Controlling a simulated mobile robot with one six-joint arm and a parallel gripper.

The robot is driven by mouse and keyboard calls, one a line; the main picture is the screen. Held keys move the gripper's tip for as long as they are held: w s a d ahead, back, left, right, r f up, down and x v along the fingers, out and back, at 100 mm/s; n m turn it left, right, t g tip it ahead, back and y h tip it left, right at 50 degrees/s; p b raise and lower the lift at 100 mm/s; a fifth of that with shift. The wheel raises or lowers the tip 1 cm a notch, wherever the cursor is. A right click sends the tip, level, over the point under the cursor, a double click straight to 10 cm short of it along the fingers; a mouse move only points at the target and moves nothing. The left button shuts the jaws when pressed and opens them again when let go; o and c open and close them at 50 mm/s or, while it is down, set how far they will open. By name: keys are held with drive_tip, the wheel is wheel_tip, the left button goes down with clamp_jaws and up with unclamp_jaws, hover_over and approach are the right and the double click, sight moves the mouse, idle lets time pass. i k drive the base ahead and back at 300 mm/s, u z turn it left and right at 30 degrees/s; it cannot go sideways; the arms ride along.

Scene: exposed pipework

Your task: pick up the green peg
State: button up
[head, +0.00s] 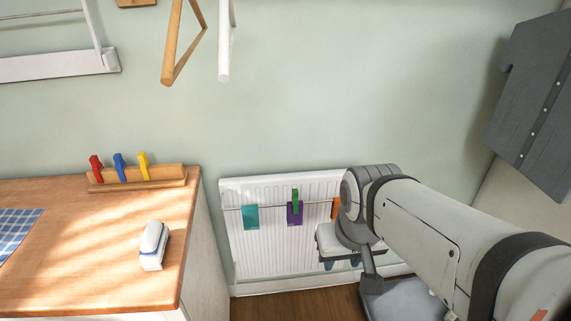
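The green peg (295,195) is upright on the thin rail in front of the white radiator, at the top of a purple cloth (294,215). My gripper (342,264) is in front of the radiator, lower and to the right of the green peg. Its two blue fingertips point down and stand apart, with nothing visible between them. The gripper does not touch the peg.
A teal cloth (250,217) and a partly hidden orange cloth (335,208) hang on the same rail. The radiator (265,258) stands against the wall. Left is a wooden counter (90,270) with a peg rack (150,184) and a white-and-blue brush-like object (152,245).

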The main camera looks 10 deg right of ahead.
sight(294, 198)
drive_tip(key=u, duration=0.1)
drive_tip(key=i, duration=0.9)
drive_tip(key=z, duration=0.05)
